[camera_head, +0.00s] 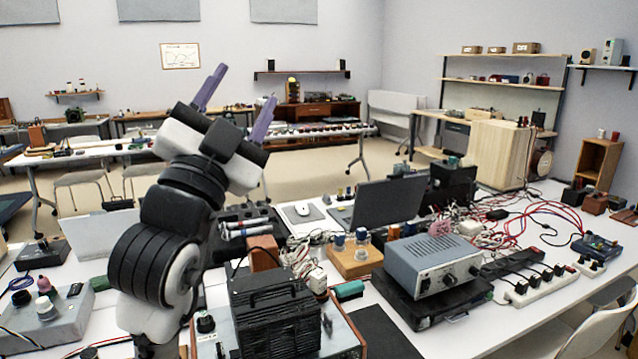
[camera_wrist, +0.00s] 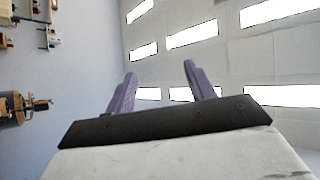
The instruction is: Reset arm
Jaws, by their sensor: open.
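My gripper (camera_head: 236,95) is raised above the cluttered bench at the left of the head view. Its two purple fingers point up and are spread apart, with nothing between them. In the wrist view my gripper (camera_wrist: 160,88) also shows open and empty, against the ceiling and its bright light panels. My arm stands upright in front of the bench and hides part of the table behind it.
The white bench (camera_head: 440,335) holds a grey power supply (camera_head: 432,262), a black finned box (camera_head: 275,310), a dark laptop (camera_head: 385,203), a large wooden speaker box (camera_head: 497,153) and tangled cables. The air around my gripper looks clear.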

